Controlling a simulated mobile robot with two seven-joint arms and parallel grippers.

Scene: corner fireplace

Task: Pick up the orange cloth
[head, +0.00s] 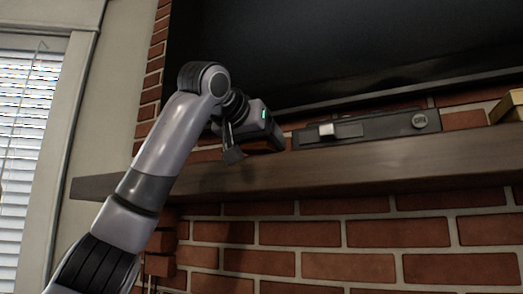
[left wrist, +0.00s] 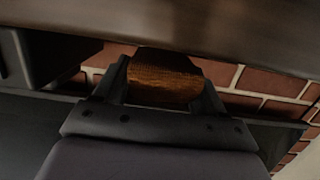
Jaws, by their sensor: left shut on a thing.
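The orange cloth (left wrist: 163,78) shows in the left wrist view as a textured, brownish-orange bundle in shadow. It sits between the two fingers of my left gripper (left wrist: 163,92), which is shut on it. In the head view my left gripper (head: 252,148) is at the left part of the wooden mantel, close to its top surface. I cannot make out the cloth clearly there. Whether the cloth still touches the mantel cannot be told. My right gripper is in neither view.
The wooden mantel (head: 380,160) runs along the brick wall (head: 350,268). A long dark box (head: 375,129) lies on it, right of my gripper. A yellowish object (head: 508,107) stands at the right end. A large dark screen (head: 350,45) hangs above. A window with blinds (head: 25,130) is at left.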

